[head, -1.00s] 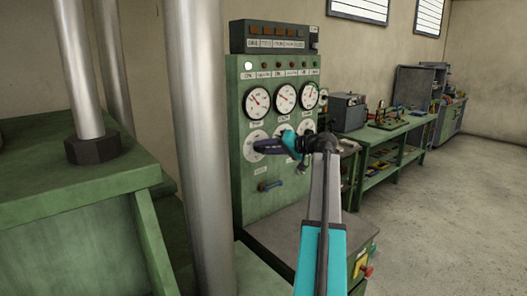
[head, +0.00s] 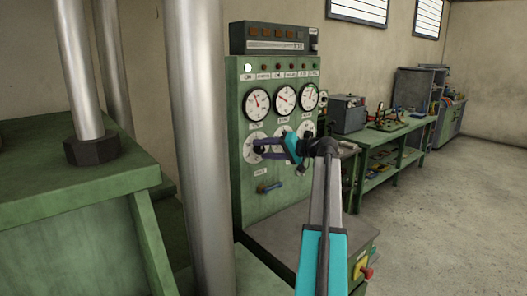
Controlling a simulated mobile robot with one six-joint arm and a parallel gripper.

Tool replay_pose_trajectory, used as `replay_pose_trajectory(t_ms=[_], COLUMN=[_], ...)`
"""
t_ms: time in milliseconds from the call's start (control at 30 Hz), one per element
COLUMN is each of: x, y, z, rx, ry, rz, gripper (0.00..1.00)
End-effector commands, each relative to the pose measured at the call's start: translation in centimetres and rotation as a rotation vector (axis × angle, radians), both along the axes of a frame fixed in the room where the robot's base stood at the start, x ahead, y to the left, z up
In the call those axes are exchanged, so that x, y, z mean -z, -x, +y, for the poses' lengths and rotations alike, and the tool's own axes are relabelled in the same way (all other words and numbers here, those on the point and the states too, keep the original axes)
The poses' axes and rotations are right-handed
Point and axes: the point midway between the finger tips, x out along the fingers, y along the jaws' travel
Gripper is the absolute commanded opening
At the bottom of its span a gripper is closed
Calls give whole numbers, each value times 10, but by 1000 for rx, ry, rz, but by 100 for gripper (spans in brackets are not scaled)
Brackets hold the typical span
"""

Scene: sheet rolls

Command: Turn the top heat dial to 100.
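The green control panel (head: 238,185) has a row of three white gauges and, below it, a row of round white dials. The left lower dial (head: 248,158) has a dark knob at its centre, mostly covered by my gripper. I take it for the top heat dial, but its label is too small to read. My gripper (head: 258,148) reaches from the right, and its two dark fingers lie at the knob, one on either side, seemingly closed on it. My wrist partly hides the other lower dials. The left gauge (head: 256,104) above has its red needle pointing up and slightly left.
A thick metal column (head: 203,150) stands close on the left of the panel. A blue handle (head: 270,187) sits lower on the panel. A grey-topped cabinet (head: 290,235) stands before it. A green workbench (head: 385,135) and open floor lie to the right.

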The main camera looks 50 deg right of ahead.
Motion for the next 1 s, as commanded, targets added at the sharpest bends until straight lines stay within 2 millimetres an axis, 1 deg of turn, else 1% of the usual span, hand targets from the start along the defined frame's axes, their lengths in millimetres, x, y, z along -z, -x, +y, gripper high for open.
replay_pose_trajectory(t_ms=[267, 467, 667, 1000], x=[0, -2, -5, -17], y=[1, 11, 35, 87], z=[0, -3, -8, -20], rx=[1, 1, 3, 2], ry=[0, 1, 1, 1], rz=[1, 0, 1, 0], gripper=[51, 51, 51, 51])
